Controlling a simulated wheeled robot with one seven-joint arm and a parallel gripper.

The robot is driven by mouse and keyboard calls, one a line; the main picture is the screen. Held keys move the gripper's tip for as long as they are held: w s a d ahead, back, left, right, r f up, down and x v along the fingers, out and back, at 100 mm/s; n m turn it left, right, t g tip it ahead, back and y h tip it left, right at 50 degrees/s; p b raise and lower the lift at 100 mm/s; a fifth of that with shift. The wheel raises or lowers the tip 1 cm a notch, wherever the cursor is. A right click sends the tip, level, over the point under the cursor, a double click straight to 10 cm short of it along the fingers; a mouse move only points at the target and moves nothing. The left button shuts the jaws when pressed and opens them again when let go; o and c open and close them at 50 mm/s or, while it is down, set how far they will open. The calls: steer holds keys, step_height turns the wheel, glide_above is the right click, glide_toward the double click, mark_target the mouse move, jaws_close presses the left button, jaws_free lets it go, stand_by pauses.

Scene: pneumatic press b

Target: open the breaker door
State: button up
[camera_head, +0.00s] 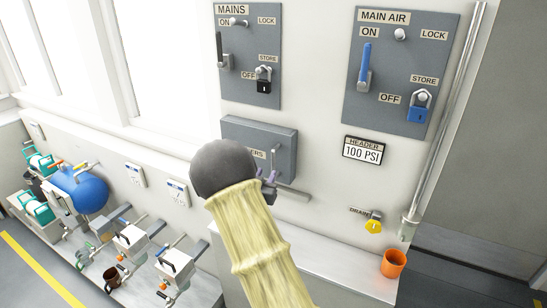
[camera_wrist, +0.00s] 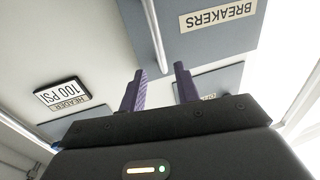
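The grey breaker box (camera_head: 240,129) is mounted on the wall below the MAINS panel, and its door looks shut. My arm hides part of its front and label. In the wrist view the box (camera_wrist: 215,45) appears upside down with its BREAKERS label. A slim metal handle (camera_wrist: 152,30) runs along the door; it also shows in the head view (camera_head: 279,158). My gripper (camera_wrist: 160,69) is open, its two purple fingers apart. The handle's end appears between the fingertips in the wrist view; I cannot tell whether they touch. In the head view my gripper (camera_head: 268,177) is at the box's lower right.
The MAINS panel (camera_head: 246,85) and MAIN AIR panel (camera_head: 388,90) hang above. A HEADER 100 PSI sign (camera_head: 363,150) is to the right. A yellow drain knob (camera_head: 374,227) and an orange cup (camera_head: 393,263) are lower right. Several valves line the bench at left.

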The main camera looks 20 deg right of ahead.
mark_target(273, 161)
steer(key=p+x, duration=0.3)
steer(key=x, duration=0.6)
steer(key=shift+w+d, duration=0.15)
steer(key=shift+w, duration=0.05)
jaws_close()
